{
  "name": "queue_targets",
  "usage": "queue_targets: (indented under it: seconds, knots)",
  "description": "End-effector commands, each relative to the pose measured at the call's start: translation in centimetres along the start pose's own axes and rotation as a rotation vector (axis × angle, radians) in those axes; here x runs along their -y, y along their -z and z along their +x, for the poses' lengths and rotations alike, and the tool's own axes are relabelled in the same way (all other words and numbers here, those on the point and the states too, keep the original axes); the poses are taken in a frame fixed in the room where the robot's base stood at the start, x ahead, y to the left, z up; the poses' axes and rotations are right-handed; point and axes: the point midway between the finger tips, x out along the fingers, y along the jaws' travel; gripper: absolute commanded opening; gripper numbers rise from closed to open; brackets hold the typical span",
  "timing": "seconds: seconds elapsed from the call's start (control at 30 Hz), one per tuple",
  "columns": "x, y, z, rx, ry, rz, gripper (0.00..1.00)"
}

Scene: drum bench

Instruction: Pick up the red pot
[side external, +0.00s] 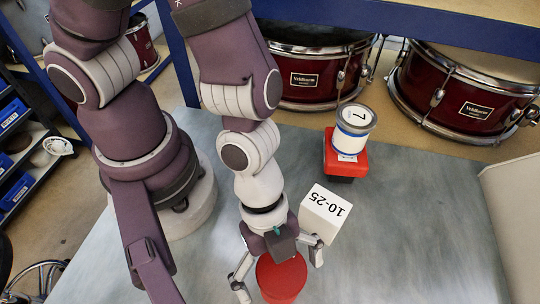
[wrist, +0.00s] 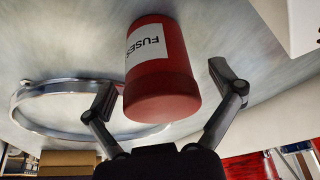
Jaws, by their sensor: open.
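The red pot (side external: 283,279) stands on the bench at the bottom of the side external view, partly hidden by my wrist. In the wrist view the red pot (wrist: 165,83) shows a white label reading "FUSES". My gripper (side external: 278,272) is open, with one finger on each side of the pot. In the wrist view my gripper (wrist: 166,88) has its left finger close to the pot and a clear gap at the right finger. I cannot tell whether the left finger touches it.
A white box marked "10-25" (side external: 323,214) is close beside my right finger. A blue-and-white can (side external: 354,121) stands on a red box (side external: 347,160) farther back. A metal hoop (wrist: 40,128) lies on the bench left of the pot in the wrist view. The bench's right side is mostly clear.

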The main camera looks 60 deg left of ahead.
Motion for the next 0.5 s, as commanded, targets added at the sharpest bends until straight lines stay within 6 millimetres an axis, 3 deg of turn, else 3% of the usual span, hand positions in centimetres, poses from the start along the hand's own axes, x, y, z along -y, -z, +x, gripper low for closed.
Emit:
queue_targets:
  seconds: [0.13, 0.37, 0.5]
  knots:
    - [-0.1, -0.1, 1.6, 0.002, -0.002, 0.0, 0.91]
    - [0.0, 0.0, 1.9, 0.0, 0.001, 0.0, 0.91]
    - [0.0, 0.0, 1.8, 0.0, 0.001, -0.001, 0.77]
